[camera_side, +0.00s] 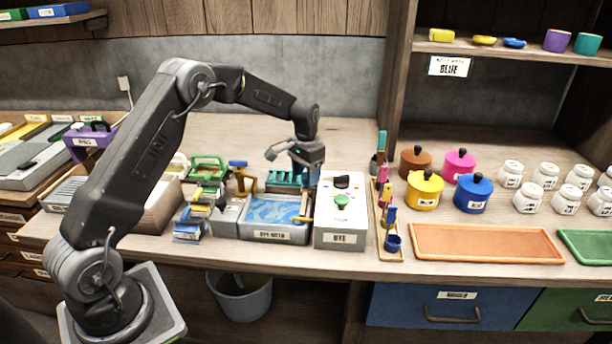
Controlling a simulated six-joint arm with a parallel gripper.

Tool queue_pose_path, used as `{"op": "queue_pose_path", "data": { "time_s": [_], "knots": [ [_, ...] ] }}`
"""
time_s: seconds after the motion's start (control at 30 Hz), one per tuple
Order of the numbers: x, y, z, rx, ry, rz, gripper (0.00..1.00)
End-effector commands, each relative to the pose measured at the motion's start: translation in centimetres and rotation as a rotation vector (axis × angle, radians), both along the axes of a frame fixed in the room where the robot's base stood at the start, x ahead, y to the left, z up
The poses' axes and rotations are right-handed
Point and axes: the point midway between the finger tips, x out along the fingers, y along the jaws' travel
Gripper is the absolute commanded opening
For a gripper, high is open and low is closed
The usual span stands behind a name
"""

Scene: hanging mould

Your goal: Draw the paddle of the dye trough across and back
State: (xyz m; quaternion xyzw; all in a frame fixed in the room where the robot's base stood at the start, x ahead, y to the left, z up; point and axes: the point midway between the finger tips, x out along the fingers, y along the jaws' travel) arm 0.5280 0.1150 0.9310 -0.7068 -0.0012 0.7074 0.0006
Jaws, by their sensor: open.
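The dye trough (246,231) is a grey tray with blue, marbled liquid, standing near the front of the bench at the middle. A thin tan-orange bar (307,208), which looks like the paddle, lies at the trough's right end. My gripper (304,184) points down above the back right of the trough, close to the bar. It is open. Its fingertips are small and dark here, and I cannot tell whether they touch the bar or are apart from it.
A white box with a green knob (341,200) stands right of the trough, and a teal rack (283,178) behind it. Small coloured tools crowd its left side. Coloured pots (424,190), white jars and an orange tray (486,259) fill the right bench. A grey bucket (240,297) stands below.

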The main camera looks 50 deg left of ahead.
Motion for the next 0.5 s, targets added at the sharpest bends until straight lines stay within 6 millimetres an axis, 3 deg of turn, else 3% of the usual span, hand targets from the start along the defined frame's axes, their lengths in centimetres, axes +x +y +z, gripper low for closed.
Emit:
{"op": "queue_pose_path", "data": {
  "time_s": [0.4, 0.5],
  "knots": [
    [-0.01, -0.01, -1.03, 0.001, -0.001, 0.0, 0.55],
    [-0.01, -0.01, -1.02, 0.0, -0.001, 0.0, 0.47]
  ]
}}
